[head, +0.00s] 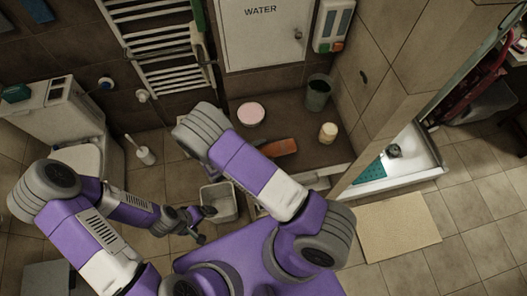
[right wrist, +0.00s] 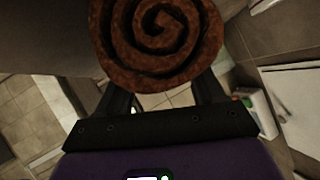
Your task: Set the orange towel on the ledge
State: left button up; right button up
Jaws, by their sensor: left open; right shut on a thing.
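The orange towel (head: 282,147) is rolled up. In the head view it shows beside my right forearm, over or on the front part of the brown ledge (head: 290,112); I cannot tell whether it touches. In the right wrist view the towel's spiral end (right wrist: 158,35) fills the top middle. My right gripper (right wrist: 163,92) is shut on the towel, with a dark finger on each side; in the head view my own arm hides it. My left gripper (head: 197,228) is open and empty, low beside the waste bin.
On the ledge stand a pink bowl (head: 250,114), a dark grey cup (head: 318,93) and a cream jar (head: 328,133). A light bin (head: 219,202) stands on the floor near my left gripper. A tiled partition (head: 400,95) borders the ledge on the right.

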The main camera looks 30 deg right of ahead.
jog(key=o, duration=1.4)
jog(key=shift+o, duration=0.2)
jog(key=v, duration=1.2)
jog(key=s+a+f+n+g+y, duration=0.25)
jog(key=s+f+n+y, duration=0.45)
jog(key=n, duration=1.1)
jog(key=s+a+f+n+g+y, duration=0.1)
jog(key=s+f+n+g+y, duration=0.55)
jog(key=n, duration=1.05)
jog(key=w+d+m+t+y, duration=0.1)
jog(key=m+t, duration=0.1)
jog(key=m, duration=0.3)
jog(key=w+d+r+m+t, duration=0.1)
jog(key=m+t, duration=0.2)
jog(key=m, duration=0.3)
jog(key=w+d+m+t+y, duration=0.1)
jog(key=m+t, duration=0.1)
jog(key=m, duration=0.4)
jog(key=shift+w+d+r+t+y, duration=0.3)
jog(key=shift+w+d+y, duration=0.05)
jog(key=shift+d, duration=0.05)
